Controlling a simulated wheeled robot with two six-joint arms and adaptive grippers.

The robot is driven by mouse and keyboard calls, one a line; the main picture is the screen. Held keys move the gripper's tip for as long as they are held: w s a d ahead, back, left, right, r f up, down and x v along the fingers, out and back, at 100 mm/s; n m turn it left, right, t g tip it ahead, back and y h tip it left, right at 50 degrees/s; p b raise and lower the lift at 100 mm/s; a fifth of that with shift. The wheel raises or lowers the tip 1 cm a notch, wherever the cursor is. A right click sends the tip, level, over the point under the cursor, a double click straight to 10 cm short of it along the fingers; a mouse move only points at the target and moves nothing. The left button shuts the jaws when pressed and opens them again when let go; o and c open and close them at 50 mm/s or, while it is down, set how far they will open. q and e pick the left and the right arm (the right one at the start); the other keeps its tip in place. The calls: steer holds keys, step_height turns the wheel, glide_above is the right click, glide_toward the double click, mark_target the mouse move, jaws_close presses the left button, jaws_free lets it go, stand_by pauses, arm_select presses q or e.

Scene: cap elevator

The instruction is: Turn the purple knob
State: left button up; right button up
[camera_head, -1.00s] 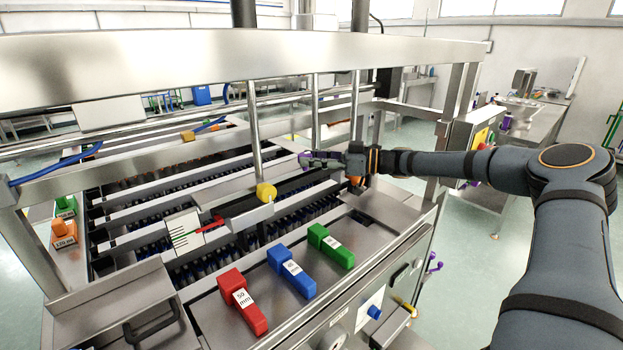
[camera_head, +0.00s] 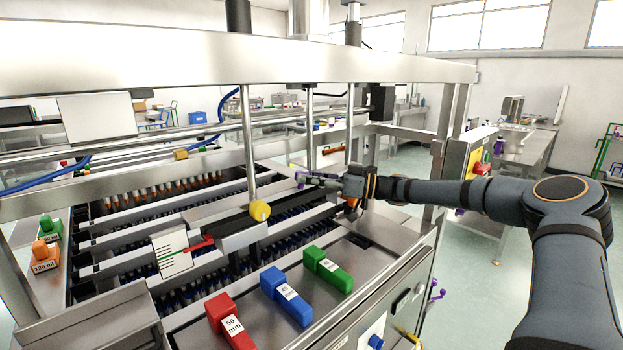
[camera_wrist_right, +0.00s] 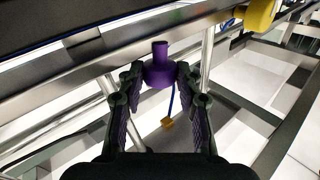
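The purple knob (camera_wrist_right: 159,70) shows in the right wrist view, a narrow stem on a wider round part, directly in front of my right gripper. My right gripper (camera_wrist_right: 160,73) is open there, with one fingertip on each side of the knob's wide part. Any gap is very small, and I cannot tell whether the fingers touch it. In the head view, my right gripper (camera_head: 312,179) reaches in from the right to the machine's inner rails, with small purple patches at its tip. The knob is hard to separate from the gripper there. My left gripper is out of view.
A yellow knob (camera_head: 259,210) sits on a nearby rail. Red (camera_head: 229,322), blue (camera_head: 286,296) and green (camera_head: 327,269) blocks lie on the machine's front deck. A red pointer (camera_head: 196,244) stands beside a scale.

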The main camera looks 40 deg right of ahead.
steer(key=o, duration=0.4)
steer(key=shift+w+a+f, duration=0.1)
steer(key=shift+w+a, duration=0.05)
step_height(320, 180, up, 10)
steer(key=shift+r, duration=0.1)
stand_by(0.6)
